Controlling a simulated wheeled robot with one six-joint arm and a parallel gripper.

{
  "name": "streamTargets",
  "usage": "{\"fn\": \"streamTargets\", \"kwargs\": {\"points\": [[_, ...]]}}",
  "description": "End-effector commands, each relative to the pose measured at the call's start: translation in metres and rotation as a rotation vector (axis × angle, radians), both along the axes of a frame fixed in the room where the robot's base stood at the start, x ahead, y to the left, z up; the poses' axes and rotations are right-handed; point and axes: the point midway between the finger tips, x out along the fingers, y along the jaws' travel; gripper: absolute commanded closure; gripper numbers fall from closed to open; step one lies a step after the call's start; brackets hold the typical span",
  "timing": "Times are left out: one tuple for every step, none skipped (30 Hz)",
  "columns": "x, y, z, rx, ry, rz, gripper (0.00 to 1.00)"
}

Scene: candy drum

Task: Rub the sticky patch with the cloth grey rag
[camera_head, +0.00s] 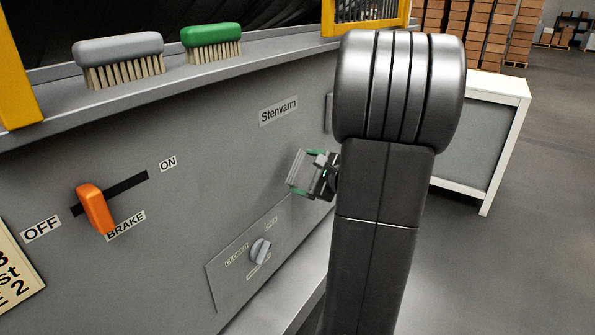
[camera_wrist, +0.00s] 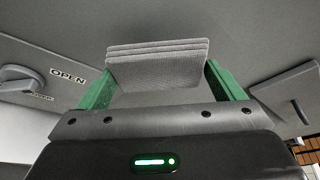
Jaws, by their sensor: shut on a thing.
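My gripper (camera_head: 308,174) is in front of the grey machine panel, below the "Stenvarm" label, at the middle of the head view. It is shut on a folded grey rag (camera_head: 303,168). In the wrist view the rag (camera_wrist: 158,62) spans between the two green fingers of my gripper (camera_wrist: 157,80), its folded layers showing at the top. I cannot tell whether the rag touches the panel. No sticky patch can be made out in either view; my arm hides part of the panel on the right.
A grey brush (camera_head: 118,48) and a green brush (camera_head: 211,34) stand on the ledge. An orange brake lever (camera_head: 95,208) sticks out at left. A knob (camera_head: 260,251) sits below my gripper. A white-framed cabinet (camera_head: 483,130) stands behind my arm. The floor at right is clear.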

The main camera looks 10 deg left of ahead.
Motion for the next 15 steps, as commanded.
{"fn": "streamTargets", "kwargs": {"points": [[-0.0013,-0.0056,-0.0003,0.0,-0.001,-0.003,0.3],[-0.0021,-0.0077,-0.0003,-0.001,-0.001,-0.002,0.3],[-0.003,-0.0103,-0.0003,-0.001,-0.001,-0.002,0.3],[-0.0036,-0.0118,-0.0003,-0.001,-0.001,-0.002,0.3],[-0.004,-0.0129,-0.0002,-0.001,-0.001,-0.002,0.3],[-0.0045,-0.0139,-0.0002,-0.001,0.0,-0.002,0.3],[-0.0047,-0.0142,-0.0002,-0.001,0.0,-0.001,0.3],[-0.0048,-0.0144,-0.0001,-0.001,0.0,-0.001,0.3],[-0.0049,-0.0145,-0.0001,-0.001,0.0,-0.001,0.3],[-0.0049,-0.0143,-0.0001,-0.001,0.0,-0.001,0.3],[-0.0048,-0.0143,-0.0001,-0.001,0.0,-0.001,0.3],[-0.0049,-0.0142,-0.0001,-0.001,0.0,-0.001,0.3],[-0.0049,-0.0142,-0.0001,-0.001,0.0,-0.001,0.3],[-0.0049,-0.0142,-0.0001,-0.001,0.0,-0.001,0.3],[-0.0049,-0.0145,-0.0002,-0.001,0.0,-0.001,0.3]]}}
